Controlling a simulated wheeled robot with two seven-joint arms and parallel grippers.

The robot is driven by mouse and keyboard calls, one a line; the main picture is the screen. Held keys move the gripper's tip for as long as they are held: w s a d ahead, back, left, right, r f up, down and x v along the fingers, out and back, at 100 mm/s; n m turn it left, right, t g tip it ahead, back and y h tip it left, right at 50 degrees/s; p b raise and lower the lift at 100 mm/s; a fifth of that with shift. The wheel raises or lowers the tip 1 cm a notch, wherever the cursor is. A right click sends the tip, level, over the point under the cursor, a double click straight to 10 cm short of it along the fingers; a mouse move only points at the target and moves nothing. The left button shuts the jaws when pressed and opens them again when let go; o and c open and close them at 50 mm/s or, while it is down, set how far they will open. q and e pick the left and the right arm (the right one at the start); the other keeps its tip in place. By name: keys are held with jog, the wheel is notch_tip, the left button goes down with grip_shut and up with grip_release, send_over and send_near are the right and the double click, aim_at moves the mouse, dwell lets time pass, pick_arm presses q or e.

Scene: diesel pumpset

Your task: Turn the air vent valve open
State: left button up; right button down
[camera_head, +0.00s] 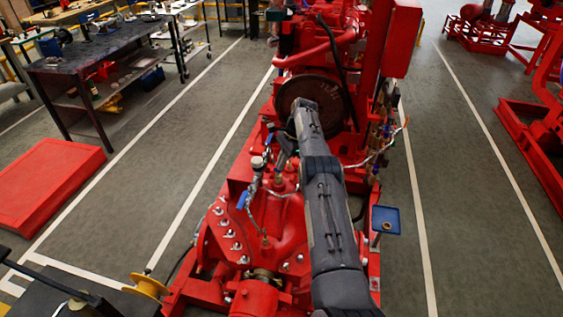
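A red diesel pumpset (290,215) fills the middle of the view. On its pump casing stand small valves with blue handles. One blue handle (243,200) hangs tilted on a thin fitting left of my arm. Another blue handle (269,139) is higher, near a round gauge-like fitting (257,163). I cannot tell for certain which is the air vent valve. My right arm reaches up over the pump, and my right gripper (283,152) is close to the upper blue handle, just right of it. Its fingers are dark and small, so their opening and any contact are unclear. My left gripper is out of view.
A large dark disc (315,100) and a red cabinet (402,38) stand behind the pump. A small blue tray (386,220) is on the right. A workbench (100,55) and red platform (45,185) stand left. Floor lanes on both sides are clear.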

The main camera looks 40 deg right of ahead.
dwell(0.6)
jog(key=c, duration=1.6)
grip_release()
